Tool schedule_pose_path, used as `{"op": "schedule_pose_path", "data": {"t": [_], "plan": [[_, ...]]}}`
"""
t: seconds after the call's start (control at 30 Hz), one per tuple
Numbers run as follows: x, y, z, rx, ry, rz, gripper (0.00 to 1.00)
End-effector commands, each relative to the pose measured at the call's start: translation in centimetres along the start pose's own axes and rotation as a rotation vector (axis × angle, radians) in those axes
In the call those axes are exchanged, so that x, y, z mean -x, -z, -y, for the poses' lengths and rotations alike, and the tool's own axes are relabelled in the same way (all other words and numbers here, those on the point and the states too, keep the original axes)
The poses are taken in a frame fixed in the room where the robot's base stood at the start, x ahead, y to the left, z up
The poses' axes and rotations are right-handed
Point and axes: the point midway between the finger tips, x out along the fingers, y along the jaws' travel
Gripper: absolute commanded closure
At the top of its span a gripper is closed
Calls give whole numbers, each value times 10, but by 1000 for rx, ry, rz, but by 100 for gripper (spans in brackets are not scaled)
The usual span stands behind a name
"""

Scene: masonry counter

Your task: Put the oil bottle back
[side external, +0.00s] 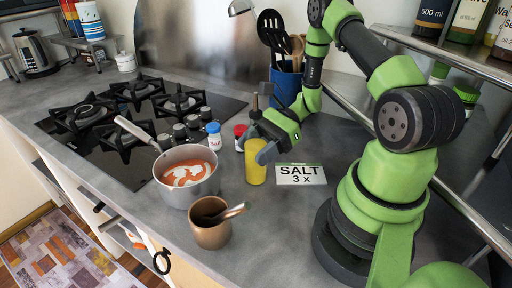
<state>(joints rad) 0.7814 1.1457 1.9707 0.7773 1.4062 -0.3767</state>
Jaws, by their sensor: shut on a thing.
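A yellow cylinder (256,165), which looks like the oil bottle, is upright at the counter's middle, left of the salt card. My gripper (264,150) reaches in from the right and is shut on this yellow bottle. Part of the bottle's upper body is hidden by a finger and the green gripper body. I cannot tell whether its base touches the counter.
A saucepan (172,188) of orange soup and a copper cup (208,236) stand to the left and front. A salt card (300,174) lies right. A blue utensil holder (286,87) and bottle shelf (455,55) stand behind.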

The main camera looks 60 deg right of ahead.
Motion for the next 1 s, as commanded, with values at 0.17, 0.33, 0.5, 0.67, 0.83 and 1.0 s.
{"op": "schedule_pose_path", "data": {"t": [0.17,0.33,0.5,0.67,0.83,1.0], "plan": [[0,0,0,1,1,1,80],[-1,2,0,0,1,1,80],[-1,3,0,1,0,0,18],[-1,3,0,0,0,0,18],[2,0,1,1,2,0,18],[30,0,1,2,9,-2,18]]}}
